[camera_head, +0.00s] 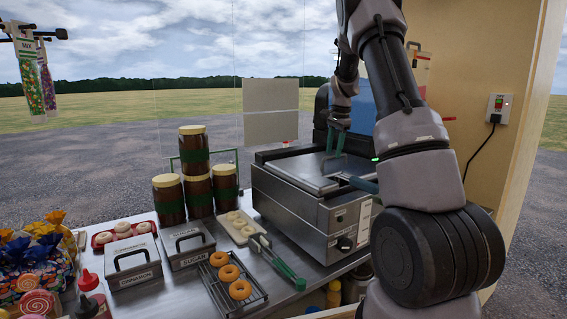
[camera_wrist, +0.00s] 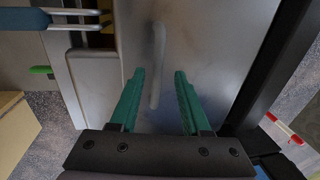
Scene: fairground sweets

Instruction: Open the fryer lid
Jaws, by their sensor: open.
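The steel fryer (camera_head: 290,210) stands at the right end of the counter. Its flat lid (camera_head: 300,168) lies down over the top; the lid also fills the middle of the wrist view (camera_wrist: 205,45). A slim bar handle (camera_wrist: 157,60) on the lid runs up the picture in the wrist view. My gripper (camera_wrist: 159,74) is open, its green fingers on either side of the handle in the picture, with gaps on both sides. In the head view my gripper (camera_head: 336,140) is just above the lid; contact cannot be told.
A basket handle with a blue grip (camera_wrist: 20,18) sticks out beside the lid; it also shows in the head view (camera_head: 354,182). Green-handled tongs (camera_head: 280,264), a doughnut rack (camera_head: 245,297) and stacked jars (camera_head: 197,195) stand left of the fryer. A wall (camera_head: 500,60) rises at right.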

